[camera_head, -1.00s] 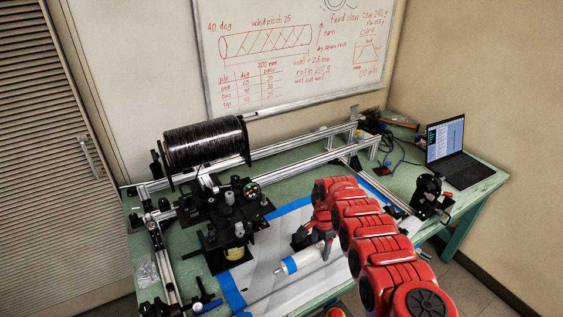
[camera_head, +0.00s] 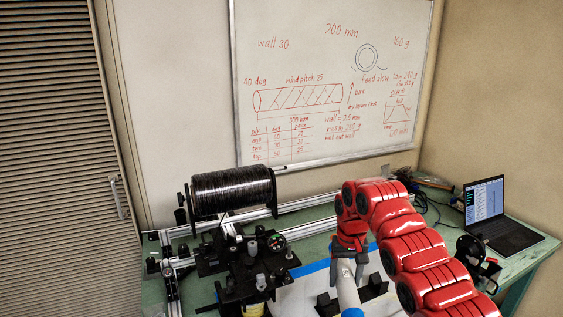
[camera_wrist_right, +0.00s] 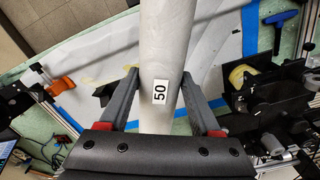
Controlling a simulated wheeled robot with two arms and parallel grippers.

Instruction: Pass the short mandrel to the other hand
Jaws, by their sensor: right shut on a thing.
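In the right wrist view, the mandrel (camera_wrist_right: 165,55) runs between the two fingers of my right gripper (camera_wrist_right: 160,98) and carries a white label reading 50. It appears raised above the bench. My left gripper is in neither current view.
Black support blocks (camera_head: 375,287) stand on the bench behind the mandrel. The winding machine with a black tow spool (camera_head: 232,192) is at left. A laptop (camera_head: 500,215) and a small black device (camera_head: 476,250) are at right. Blue tape (camera_wrist_right: 250,28) edges the white sheet.

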